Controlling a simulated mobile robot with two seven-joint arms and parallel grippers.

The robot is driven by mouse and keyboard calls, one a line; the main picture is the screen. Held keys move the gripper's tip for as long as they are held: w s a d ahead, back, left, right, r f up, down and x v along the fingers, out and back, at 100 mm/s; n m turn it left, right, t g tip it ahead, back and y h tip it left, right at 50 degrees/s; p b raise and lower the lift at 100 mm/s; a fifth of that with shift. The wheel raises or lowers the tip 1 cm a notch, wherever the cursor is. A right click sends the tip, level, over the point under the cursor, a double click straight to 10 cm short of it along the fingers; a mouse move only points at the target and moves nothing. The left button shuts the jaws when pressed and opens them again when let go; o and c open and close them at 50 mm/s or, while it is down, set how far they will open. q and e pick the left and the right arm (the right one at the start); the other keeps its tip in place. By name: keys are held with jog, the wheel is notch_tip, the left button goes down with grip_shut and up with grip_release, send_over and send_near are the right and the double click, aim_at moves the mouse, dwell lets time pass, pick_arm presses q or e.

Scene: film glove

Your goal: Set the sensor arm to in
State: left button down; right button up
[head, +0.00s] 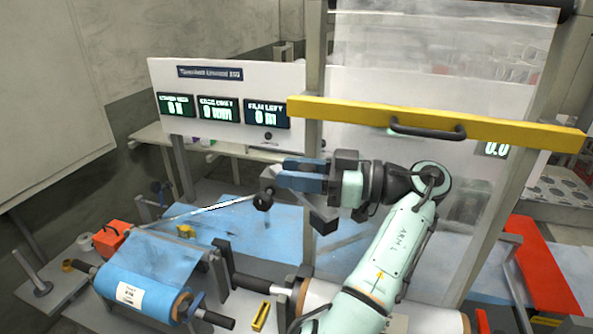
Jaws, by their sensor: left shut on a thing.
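The sensor arm appears to be the thin pale rod (205,208) that runs from near the red block (110,237) up to the right. A dark round knob (263,201) is at its right end. My left gripper (268,189) is at this knob end and is shut on it. The gripper's fingers hide part of the knob. My right gripper is not in view.
A yellow guard bar (470,133) with a black handle crosses above my left arm, over a clear panel. A display board (210,72) with three readouts stands behind. A blue film roll (140,290) lies at lower left. A red panel (545,268) is at right.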

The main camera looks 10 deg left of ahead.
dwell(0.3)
pick_arm(q)
jog(key=c, duration=0.8)
grip_release()
jog(key=shift+w+a, duration=0.1)
